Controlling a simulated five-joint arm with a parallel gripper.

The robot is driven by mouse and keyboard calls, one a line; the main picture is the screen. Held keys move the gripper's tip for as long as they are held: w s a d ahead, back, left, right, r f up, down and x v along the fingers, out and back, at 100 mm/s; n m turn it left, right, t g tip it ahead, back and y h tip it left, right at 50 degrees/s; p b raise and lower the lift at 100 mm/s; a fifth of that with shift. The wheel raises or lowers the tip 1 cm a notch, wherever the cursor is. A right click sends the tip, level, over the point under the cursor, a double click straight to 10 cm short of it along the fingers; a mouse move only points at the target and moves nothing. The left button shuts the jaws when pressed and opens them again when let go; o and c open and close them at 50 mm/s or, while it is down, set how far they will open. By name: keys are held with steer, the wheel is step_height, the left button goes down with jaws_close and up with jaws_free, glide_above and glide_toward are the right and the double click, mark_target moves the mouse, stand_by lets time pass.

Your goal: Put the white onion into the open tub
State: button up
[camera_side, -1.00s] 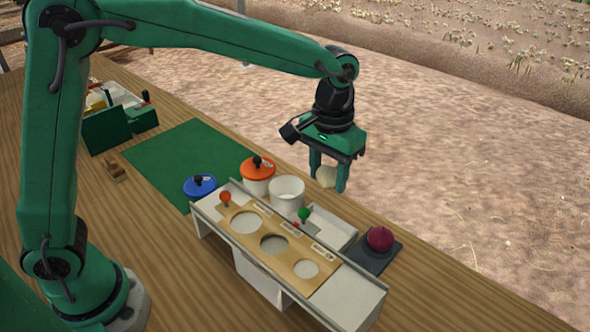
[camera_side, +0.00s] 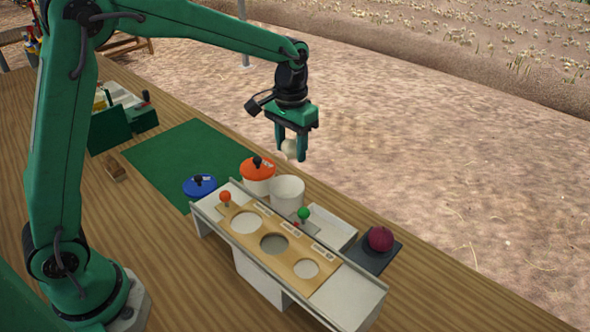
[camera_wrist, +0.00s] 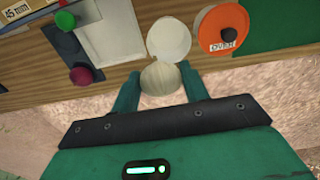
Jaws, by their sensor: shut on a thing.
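The white onion (camera_side: 291,148) is held between the two fingers of my gripper (camera_side: 291,152), which is shut on it. In the wrist view the onion (camera_wrist: 161,79) sits between the green fingertips (camera_wrist: 163,88). The open tub (camera_side: 287,192) is white and round and stands on the table behind the sorting panel. My gripper holds the onion in the air above the tub in the side view. In the wrist view the tub (camera_wrist: 169,36) appears just beyond the onion, which overlaps its near edge.
An orange-lidded tub (camera_side: 257,174) stands left of the open tub, with a blue lid (camera_side: 200,187) farther left. A sorting panel with holes (camera_side: 275,243) is in front. A white tray (camera_side: 329,228) and a red onion (camera_side: 380,239) on a dark plate are right.

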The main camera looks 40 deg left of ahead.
steer(key=shift+f, duration=0.1)
steer(key=shift+f, duration=2.9)
steer(key=o, duration=1.1)
steer(key=shift+c, duration=0.2)
steer(key=shift+r, duration=3.85)
